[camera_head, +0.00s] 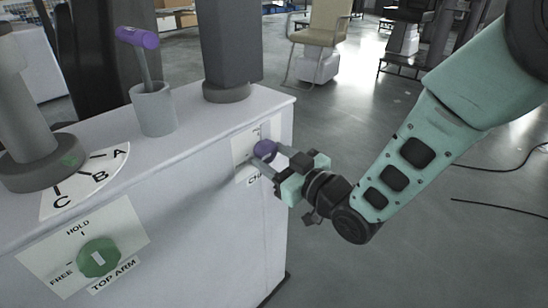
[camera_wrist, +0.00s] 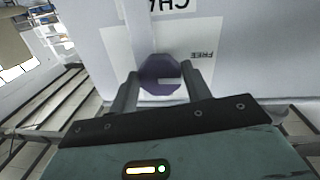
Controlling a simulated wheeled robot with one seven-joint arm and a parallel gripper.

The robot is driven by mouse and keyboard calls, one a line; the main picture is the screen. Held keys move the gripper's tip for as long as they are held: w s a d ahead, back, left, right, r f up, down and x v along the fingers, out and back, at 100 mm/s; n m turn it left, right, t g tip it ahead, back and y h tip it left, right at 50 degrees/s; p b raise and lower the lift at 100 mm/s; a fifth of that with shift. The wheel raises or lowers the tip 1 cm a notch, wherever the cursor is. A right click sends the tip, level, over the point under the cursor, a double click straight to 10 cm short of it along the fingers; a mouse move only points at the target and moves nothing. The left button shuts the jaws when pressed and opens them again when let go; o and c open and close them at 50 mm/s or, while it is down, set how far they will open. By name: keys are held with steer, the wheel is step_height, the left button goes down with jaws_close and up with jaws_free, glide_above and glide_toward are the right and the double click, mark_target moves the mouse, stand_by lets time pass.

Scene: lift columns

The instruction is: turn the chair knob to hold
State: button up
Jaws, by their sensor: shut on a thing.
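The purple chair knob (camera_head: 265,148) is on a white label on the right part of the cabinet's front face. My gripper (camera_head: 271,160) reaches it from the right, with its fingers at the knob. In the wrist view the purple knob (camera_wrist: 160,72) sits between the two fingers, which are shut on its sides. A short white mark shows on the knob. The word FREE (camera_wrist: 202,54) appears upside down beside it. HOLD on this label is not readable, and I cannot tell exactly where the mark points.
A green TOP ARM knob (camera_head: 98,257) with FREE and HOLD marks is at the lower left of the cabinet. A purple-handled lever (camera_head: 138,39), a grey column (camera_head: 230,45) and an A-B-C dial plate (camera_head: 117,158) are on top. Open floor (camera_head: 350,125) lies to the right.

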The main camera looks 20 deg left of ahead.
steer(key=m, duration=0.4)
steer(key=shift+r+p, duration=0.1)
steer(key=shift+p, duration=0.25)
steer(key=m, duration=0.2)
steer(key=m+p, duration=0.1)
steer(key=m, duration=0.1)
steer(key=shift+r+m+g+h, duration=0.1)
steer(key=shift+m+g+h, duration=0.2)
steer(key=m+p, duration=0.2)
steer(key=m, duration=0.2)
steer(key=shift+r+m+g, duration=0.1)
steer(key=shift+m+g, duration=0.2)
steer(key=shift+m, duration=0.1)
steer(key=shift+m+p, duration=0.45)
steer(key=shift+m, duration=1.05)
steer(key=shift+m+g, duration=0.3)
steer(key=o, duration=1)
steer(key=shift+s+d, duration=0.1)
